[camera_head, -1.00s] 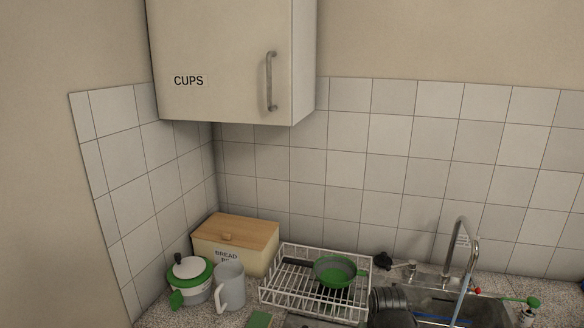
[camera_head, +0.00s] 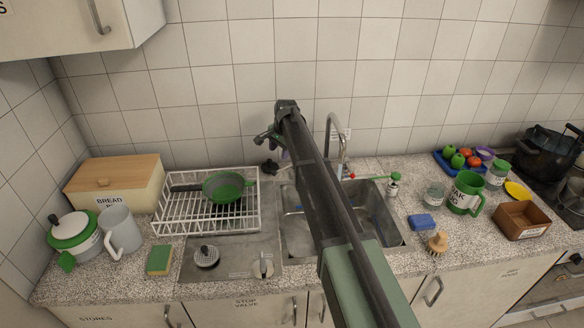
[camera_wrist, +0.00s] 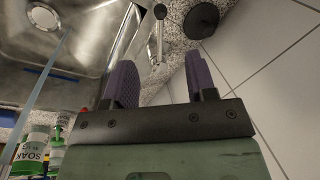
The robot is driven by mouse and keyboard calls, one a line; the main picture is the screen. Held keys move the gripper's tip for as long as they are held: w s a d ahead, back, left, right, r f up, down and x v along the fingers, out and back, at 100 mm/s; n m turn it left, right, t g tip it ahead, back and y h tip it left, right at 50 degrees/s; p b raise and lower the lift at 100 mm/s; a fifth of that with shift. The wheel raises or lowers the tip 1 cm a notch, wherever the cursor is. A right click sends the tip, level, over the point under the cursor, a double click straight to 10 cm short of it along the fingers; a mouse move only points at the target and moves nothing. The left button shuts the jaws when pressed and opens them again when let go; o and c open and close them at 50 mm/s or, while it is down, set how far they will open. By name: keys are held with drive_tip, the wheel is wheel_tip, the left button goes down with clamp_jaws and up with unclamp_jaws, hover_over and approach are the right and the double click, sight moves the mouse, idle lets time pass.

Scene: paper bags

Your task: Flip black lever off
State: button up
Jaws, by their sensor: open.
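A slim metal lever with a small black ball tip (camera_wrist: 160,12) stands up from a metal base in the wrist view, ahead of my fingers. Beside it lies a round black knob or disc (camera_wrist: 201,18), which also shows in the head view (camera_head: 269,167) behind the sink's left end. I cannot tell which of the two is the black lever. My gripper (camera_wrist: 158,62) is open and empty, its purple fingers apart and touching neither. In the head view my gripper (camera_head: 264,138) hangs above the back of the sink, left of the tap. My arm hides part of the sink.
The metal tap (camera_head: 335,140) arches close to the right of my arm. A white dish rack (camera_head: 205,228) with a green pan stands left of the sink (camera_head: 295,225). The tiled wall is close behind.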

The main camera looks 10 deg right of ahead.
drive_tip(key=f+b, duration=0.3)
drive_tip(key=w+a+f+b, duration=0.1)
drive_tip(key=f+b, duration=0.3)
drive_tip(key=a+f+b, duration=0.1)
drive_tip(key=f+b, duration=0.2)
drive_tip(key=b, duration=0.1)
drive_tip(key=shift+w+f, duration=0.25)
drive_tip(key=shift+f, duration=0.15)
drive_tip(key=shift+r, duration=0.1)
clamp_jaws()
